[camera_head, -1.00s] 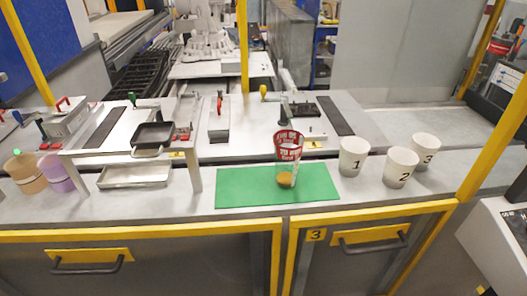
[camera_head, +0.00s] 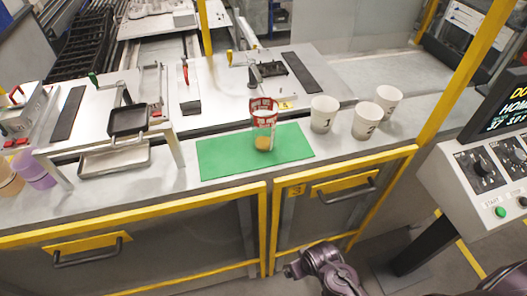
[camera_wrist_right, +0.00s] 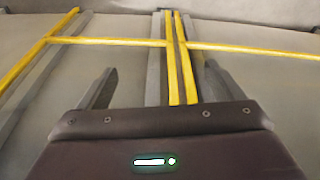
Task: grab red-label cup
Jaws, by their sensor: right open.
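The red-label cup (camera_head: 263,126) is a clear cup with a red and white band around its top and something orange-yellow at its bottom. It stands upright on a green mat (camera_head: 215,158) on the counter. My right arm shows at the bottom of the head view, below the counter front and well apart from the cup. In the right wrist view my right gripper (camera_wrist_right: 152,90) has its two fingers spread wide with nothing between them. It faces the cabinet front and its yellow edges. My left gripper is not in view.
White cups numbered 1 (camera_head: 323,115), 2 (camera_head: 366,122) and 3 (camera_head: 389,103) stand right of the mat. A metal stand with a black pan (camera_head: 129,121) is left of it. A control panel (camera_head: 485,170) stands at the right. The counter's yellow front edge (camera_head: 130,217) lies before the mat.

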